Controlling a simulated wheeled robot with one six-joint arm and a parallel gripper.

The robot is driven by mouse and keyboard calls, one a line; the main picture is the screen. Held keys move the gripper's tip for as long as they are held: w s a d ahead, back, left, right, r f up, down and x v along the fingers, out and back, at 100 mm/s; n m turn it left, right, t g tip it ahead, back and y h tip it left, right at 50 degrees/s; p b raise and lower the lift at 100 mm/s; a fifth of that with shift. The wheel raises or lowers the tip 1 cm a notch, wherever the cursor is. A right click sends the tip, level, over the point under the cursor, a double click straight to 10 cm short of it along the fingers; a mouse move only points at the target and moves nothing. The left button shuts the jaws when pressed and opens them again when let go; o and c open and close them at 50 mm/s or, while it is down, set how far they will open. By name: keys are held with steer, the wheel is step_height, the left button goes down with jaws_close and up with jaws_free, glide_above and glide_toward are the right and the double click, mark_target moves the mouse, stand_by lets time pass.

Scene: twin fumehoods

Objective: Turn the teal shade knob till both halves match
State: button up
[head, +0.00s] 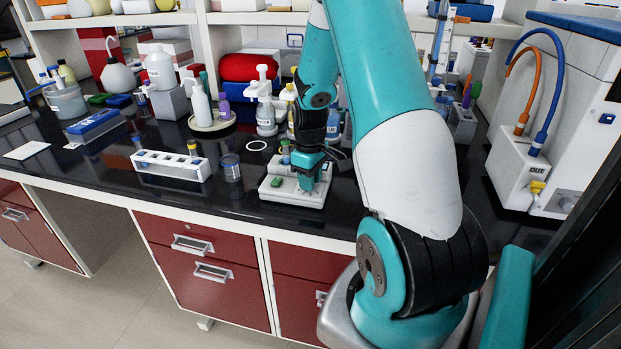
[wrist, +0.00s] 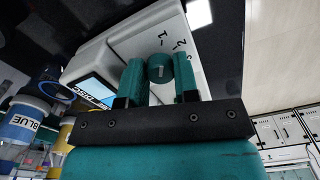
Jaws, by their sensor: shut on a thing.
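The teal shade knob (wrist: 158,68) has a short pale mark and sits on a white device (wrist: 97,50) with dark scale marks beside it. My gripper (wrist: 161,78) has one finger on each side of the knob and is shut on it. A light blue screen (wrist: 93,90) shows at the device's left edge, seen at a steep slant; I cannot tell whether its two halves match. In the head view the white device (head: 283,196) lies on the black bench with my gripper (head: 307,183) pointing down onto it. The knob is hidden there.
A white rack (head: 172,166) and a small blue jar (head: 231,168) stand left of the device. Bottles crowd behind it, including a BLUE-labelled jar (wrist: 22,124). Bare bench lies in front of the rack.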

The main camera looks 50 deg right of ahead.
steer(key=shift+m, duration=0.3)
steer(key=m, duration=0.7)
steer(key=shift+w+r+p, duration=0.1)
steer(key=shift+p, duration=0.25)
steer(key=m, duration=0.4)
steer(key=shift+a, duration=0.1)
steer(key=shift+w+m, duration=0.1)
steer(key=shift+m, duration=1.8)
steer(key=o, duration=0.6)
steer(key=shift+o, duration=0.2)
step_height(320, 180, up, 17)
steer(key=b, duration=0.1)
steer(key=shift+r, duration=0.2)
